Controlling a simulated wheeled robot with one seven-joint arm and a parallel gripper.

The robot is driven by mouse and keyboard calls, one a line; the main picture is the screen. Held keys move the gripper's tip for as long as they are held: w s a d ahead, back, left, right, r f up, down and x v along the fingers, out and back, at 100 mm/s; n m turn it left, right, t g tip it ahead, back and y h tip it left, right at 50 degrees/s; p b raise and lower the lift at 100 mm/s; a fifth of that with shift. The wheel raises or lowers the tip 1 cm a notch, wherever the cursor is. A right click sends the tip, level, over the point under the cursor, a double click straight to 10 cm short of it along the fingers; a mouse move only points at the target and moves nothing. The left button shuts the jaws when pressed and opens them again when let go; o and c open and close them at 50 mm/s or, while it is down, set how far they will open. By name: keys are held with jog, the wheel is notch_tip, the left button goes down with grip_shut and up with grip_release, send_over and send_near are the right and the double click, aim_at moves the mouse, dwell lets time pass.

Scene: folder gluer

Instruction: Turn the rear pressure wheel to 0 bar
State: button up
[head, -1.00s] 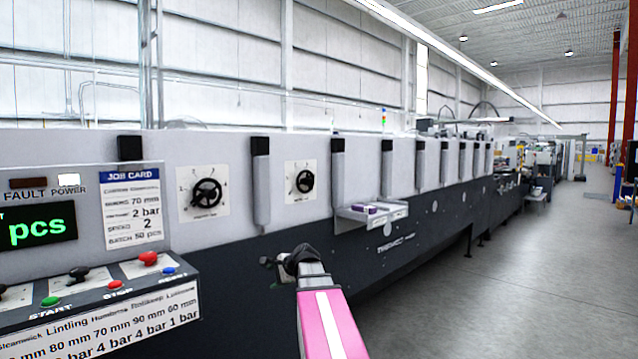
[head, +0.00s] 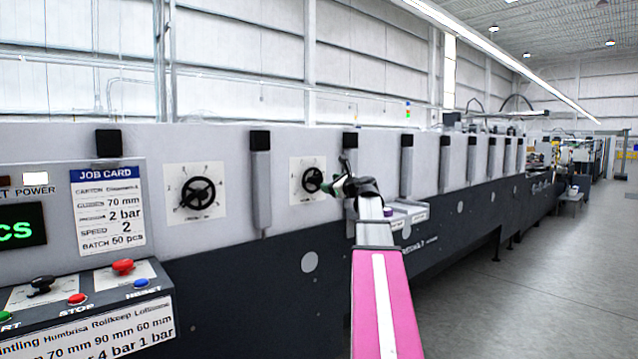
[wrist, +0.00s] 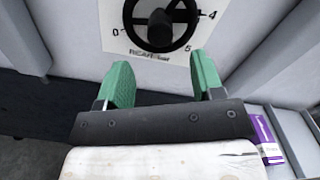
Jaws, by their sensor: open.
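The rear pressure wheel (wrist: 160,20) is a black handwheel on a white dial plate (wrist: 119,39), labelled as rear in bar, with 0 at left and 4 and 5 at right. In the head view the rear wheel (head: 312,180) is the farther of two wheels on the grey machine panel, just left of my gripper. My gripper (wrist: 163,80) is open, its two green fingers apart and pointing toward the wheel's lower part. Nothing is between the fingers, and they look short of the wheel. The wheel's upper part is cut off in the wrist view.
A second black wheel (head: 198,193) is on the panel to the left. A small shelf (head: 410,211) sticks out at right below the panel, with a purple box (wrist: 267,138) on it. Grey vertical posts (head: 261,190) flank the wheels. A control console (head: 70,300) stands at left.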

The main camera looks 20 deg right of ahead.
aim_at(319, 181)
jog(key=x, duration=0.7)
jog(key=shift+w+a+f, duration=0.1)
jog(key=shift+w, duration=0.25)
jog(key=c, duration=0.9)
